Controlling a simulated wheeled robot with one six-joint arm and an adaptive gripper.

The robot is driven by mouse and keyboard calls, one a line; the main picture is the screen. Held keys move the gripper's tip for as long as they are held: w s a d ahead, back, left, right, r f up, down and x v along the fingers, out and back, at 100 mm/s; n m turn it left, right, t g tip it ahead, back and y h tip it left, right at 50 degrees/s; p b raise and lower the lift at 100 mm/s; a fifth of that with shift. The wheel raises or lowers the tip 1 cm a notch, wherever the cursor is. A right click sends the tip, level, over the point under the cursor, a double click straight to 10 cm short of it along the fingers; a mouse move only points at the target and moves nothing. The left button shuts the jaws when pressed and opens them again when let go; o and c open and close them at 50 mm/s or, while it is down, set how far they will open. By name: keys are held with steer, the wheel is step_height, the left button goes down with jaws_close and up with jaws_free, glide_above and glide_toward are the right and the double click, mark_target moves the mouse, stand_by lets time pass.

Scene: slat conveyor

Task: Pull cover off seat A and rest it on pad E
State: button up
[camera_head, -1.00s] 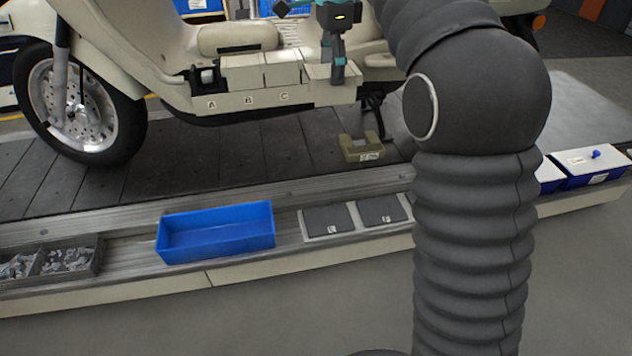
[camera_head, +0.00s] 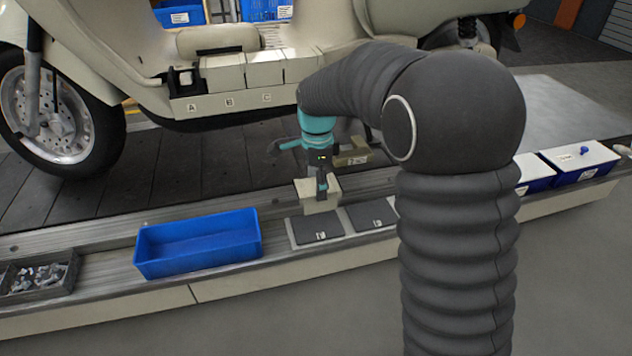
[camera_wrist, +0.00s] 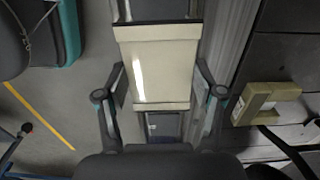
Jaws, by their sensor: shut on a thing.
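My gripper (camera_head: 322,186) is shut on a cream block-shaped cover (camera_head: 312,204). It holds the cover upright at the back edge of the left of two dark grey pads (camera_head: 313,226); whether they touch I cannot tell. The pads' letters are too small to read surely. In the wrist view the cover (camera_wrist: 160,60) lies between both fingers (camera_wrist: 160,78), with dark pad surface beyond its ends. Seat A (camera_head: 186,82), above the letter A on the scooter's side, is uncovered and shows a dark recess with a small pale part.
Cream covers (camera_head: 222,74) stand in the row over B and C. A blue tray (camera_head: 198,242) sits left of the pads, and a grey bin of small parts (camera_head: 38,277) further left. An olive forked block (camera_head: 352,153) stands behind my gripper. The right pad (camera_head: 370,214) is bare.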

steer(key=shift+f+b, duration=2.05)
steer(key=shift+f, duration=0.65)
steer(key=shift+f, duration=0.25)
steer(key=shift+f, duration=0.6)
steer(key=shift+f, duration=0.55)
stand_by(0.7)
steer(key=o, duration=1.4)
steer(key=shift+c, duration=0.2)
